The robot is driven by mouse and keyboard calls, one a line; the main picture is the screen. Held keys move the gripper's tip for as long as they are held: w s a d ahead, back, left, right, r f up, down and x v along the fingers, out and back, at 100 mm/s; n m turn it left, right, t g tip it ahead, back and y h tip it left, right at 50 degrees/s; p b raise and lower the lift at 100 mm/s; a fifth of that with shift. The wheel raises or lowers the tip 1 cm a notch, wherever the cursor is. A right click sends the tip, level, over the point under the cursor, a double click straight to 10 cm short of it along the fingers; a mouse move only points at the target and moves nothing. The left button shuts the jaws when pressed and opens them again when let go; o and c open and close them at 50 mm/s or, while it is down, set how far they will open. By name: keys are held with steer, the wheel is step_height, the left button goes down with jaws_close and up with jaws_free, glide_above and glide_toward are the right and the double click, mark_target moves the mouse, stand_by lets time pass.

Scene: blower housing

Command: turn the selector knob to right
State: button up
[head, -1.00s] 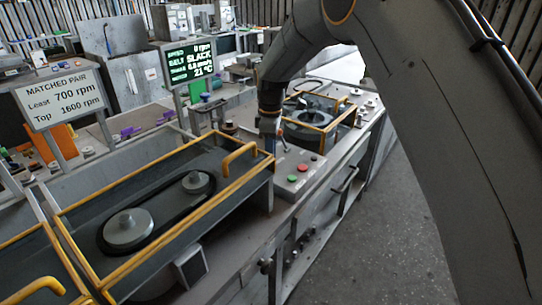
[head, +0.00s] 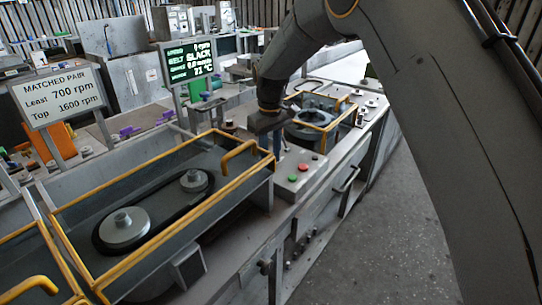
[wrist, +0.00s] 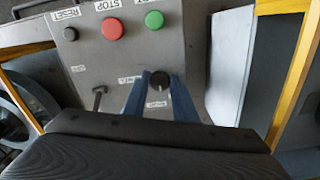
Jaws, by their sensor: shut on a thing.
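The selector knob (wrist: 159,81) is small and black, on the grey control panel (wrist: 105,60) in the wrist view. My gripper (wrist: 160,90) has its two blue fingers on either side of the knob and is shut on it. The way the knob points is hard to tell. Small labels near it appear upside down and are partly covered by the fingers. In the head view my gripper (head: 277,146) reaches down to the panel (head: 299,172); the knob is hidden there.
Red stop (wrist: 111,29), green (wrist: 154,20) and black reset (wrist: 70,34) buttons and a small lever (wrist: 99,96) share the panel. Yellow-railed housings (head: 237,150) stand on both sides. A display (head: 188,60) reads 0 rpm, belt slack. A sign (head: 58,95) stands left.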

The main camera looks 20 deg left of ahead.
steer(key=shift+a+m, duration=0.1)
steer(key=shift+m, duration=1.1)
steer(key=o, duration=1)
steer(key=shift+o, duration=0.2)
step_height(320, 180, up, 8)
steer(key=b, duration=0.2)
